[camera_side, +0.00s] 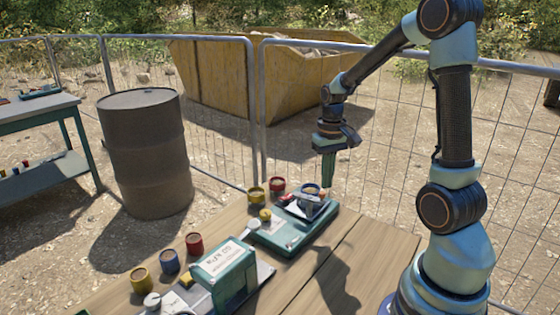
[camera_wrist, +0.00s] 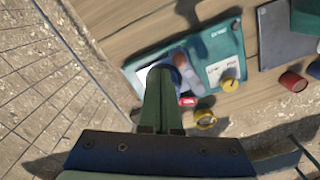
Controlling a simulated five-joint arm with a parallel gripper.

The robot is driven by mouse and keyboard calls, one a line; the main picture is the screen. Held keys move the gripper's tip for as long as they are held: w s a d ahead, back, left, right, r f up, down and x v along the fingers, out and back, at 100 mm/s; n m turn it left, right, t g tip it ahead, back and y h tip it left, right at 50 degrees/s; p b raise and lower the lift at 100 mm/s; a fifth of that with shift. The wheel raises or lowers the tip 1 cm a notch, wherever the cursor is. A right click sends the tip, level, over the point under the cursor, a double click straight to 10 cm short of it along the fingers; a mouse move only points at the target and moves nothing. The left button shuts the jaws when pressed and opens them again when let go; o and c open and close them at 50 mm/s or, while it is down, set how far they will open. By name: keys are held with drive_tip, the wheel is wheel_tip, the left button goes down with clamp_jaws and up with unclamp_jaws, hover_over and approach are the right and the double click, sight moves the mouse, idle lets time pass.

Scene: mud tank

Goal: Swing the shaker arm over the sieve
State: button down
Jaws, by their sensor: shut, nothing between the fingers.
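A teal device (camera_side: 292,241) lies on the wooden table, with a pale label, a yellow knob (camera_side: 265,215) and a grey raised part (camera_side: 309,206) at its far right end. In the wrist view its teal base (camera_wrist: 227,42) carries a brown-grey bar (camera_wrist: 191,78) beside a dark blue round part. I cannot tell for certain which is the shaker arm and which the sieve. My gripper (camera_side: 328,184) points down above the device's far right end, its green fingers shut and empty. In the wrist view its fingertips (camera_wrist: 160,72) partly hide the white area and round part.
A yellow cup (camera_side: 256,196) and a red cup (camera_side: 277,186) stand behind the device. Front left are a teal labelled box (camera_side: 222,272) and several coloured cups. The table (camera_side: 335,270) is clear to the right. A mesh fence (camera_side: 380,125) stands behind.

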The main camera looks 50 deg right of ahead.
drive_tip(key=shift+f, duration=1.2)
drive_tip(key=shift+a, duration=0.2)
